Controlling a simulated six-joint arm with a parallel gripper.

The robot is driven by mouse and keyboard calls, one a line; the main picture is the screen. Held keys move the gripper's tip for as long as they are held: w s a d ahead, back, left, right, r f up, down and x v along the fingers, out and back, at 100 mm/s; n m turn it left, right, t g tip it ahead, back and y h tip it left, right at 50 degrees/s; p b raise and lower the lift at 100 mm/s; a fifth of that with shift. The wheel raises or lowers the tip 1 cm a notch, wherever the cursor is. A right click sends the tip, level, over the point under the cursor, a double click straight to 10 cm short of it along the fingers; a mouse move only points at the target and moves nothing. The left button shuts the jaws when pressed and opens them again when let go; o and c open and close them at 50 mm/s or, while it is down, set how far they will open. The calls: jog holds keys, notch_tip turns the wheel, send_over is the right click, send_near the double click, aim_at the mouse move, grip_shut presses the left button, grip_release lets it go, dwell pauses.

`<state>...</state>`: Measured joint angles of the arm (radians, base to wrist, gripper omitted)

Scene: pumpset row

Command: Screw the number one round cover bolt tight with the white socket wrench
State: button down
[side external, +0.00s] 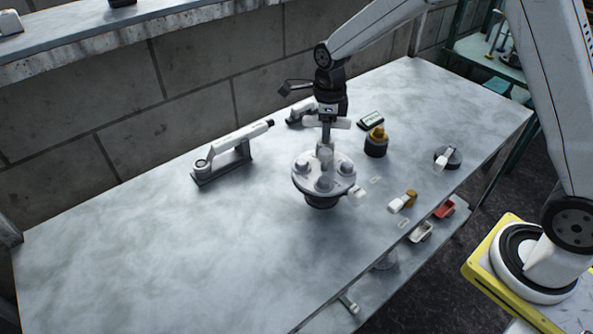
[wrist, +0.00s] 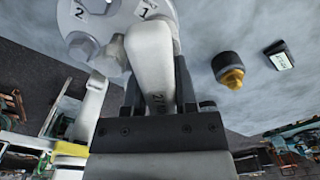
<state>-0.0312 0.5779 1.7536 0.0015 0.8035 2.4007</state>
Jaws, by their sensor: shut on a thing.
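The white socket wrench (wrist: 152,65) stands between the dark fingers of my gripper (wrist: 157,95), which is shut on it. In the side external view my gripper (side external: 327,124) is above the round cover (side external: 318,187), pointing down. The wrench reaches down to the cover; its socket end and the bolt under it are hidden, so I cannot tell how they meet. In the wrist view the grey cover (wrist: 103,22) shows number tags 2 (wrist: 80,11) and 1 (wrist: 143,11); the wrench is beside tag 1.
A black and yellow part (side external: 376,142) and a small display box (side external: 371,120) stand behind right. A white tool in a dark holder (side external: 222,165) lies left. Small parts, including a red one (side external: 444,209), lie near the right edge. The table's front left is clear.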

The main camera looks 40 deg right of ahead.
jog(key=shift+r, duration=2.25)
